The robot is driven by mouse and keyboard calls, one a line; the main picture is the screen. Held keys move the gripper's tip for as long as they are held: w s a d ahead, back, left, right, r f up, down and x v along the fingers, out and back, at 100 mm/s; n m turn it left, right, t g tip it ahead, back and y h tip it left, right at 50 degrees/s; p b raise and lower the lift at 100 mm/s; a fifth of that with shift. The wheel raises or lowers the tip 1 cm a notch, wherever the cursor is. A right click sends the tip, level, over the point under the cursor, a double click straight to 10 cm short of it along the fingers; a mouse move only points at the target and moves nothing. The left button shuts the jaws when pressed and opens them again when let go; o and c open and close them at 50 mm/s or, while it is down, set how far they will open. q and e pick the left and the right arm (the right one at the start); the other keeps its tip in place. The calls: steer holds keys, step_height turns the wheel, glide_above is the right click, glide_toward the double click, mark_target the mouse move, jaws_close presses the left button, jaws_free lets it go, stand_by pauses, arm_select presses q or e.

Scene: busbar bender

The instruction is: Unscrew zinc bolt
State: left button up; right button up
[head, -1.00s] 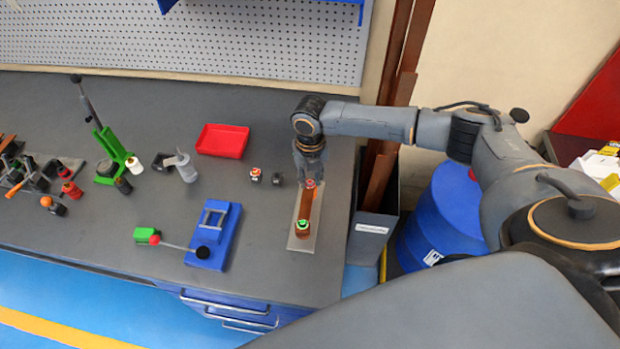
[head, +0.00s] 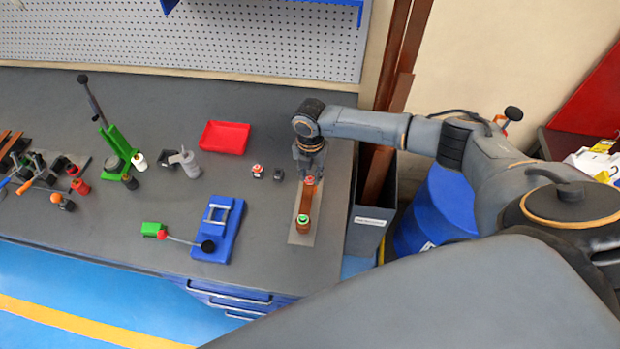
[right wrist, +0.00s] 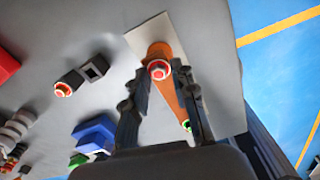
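A copper-coloured busbar (head: 306,200) lies on a light grey plate (head: 297,238) near the bench's right end. A bolt with a red ring (head: 309,181) and a grey head sits at its far end; it also shows in the right wrist view (right wrist: 158,69). A green-ringed bolt (head: 302,219) sits at the near end, partly hidden by a finger in the right wrist view (right wrist: 187,125). My right gripper (head: 309,174) points down over the red-ringed bolt. Its fingers (right wrist: 161,72) are apart, one on each side of that bolt; contact is not visible. My left gripper is not in view.
A small block with a red-ringed top (head: 257,171) and a dark block (head: 279,175) stand left of the plate. A blue fixture (head: 218,232), red tray (head: 223,137) and green press (head: 118,148) are farther left. A dark bin (head: 368,228) stands beside the bench's right edge.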

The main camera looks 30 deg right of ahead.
steer(key=shift+r+m+p, duration=0.25)
steer(key=shift+m+p, duration=0.55)
steer(key=shift+f+m, duration=0.25)
steer(key=shift+m, duration=0.45)
steer(key=m, duration=0.2)
steer(key=shift+m, duration=0.3)
steer(key=shift+m, duration=0.6)
steer(key=shift+w, duration=0.1)
steer(key=shift+c, duration=0.5)
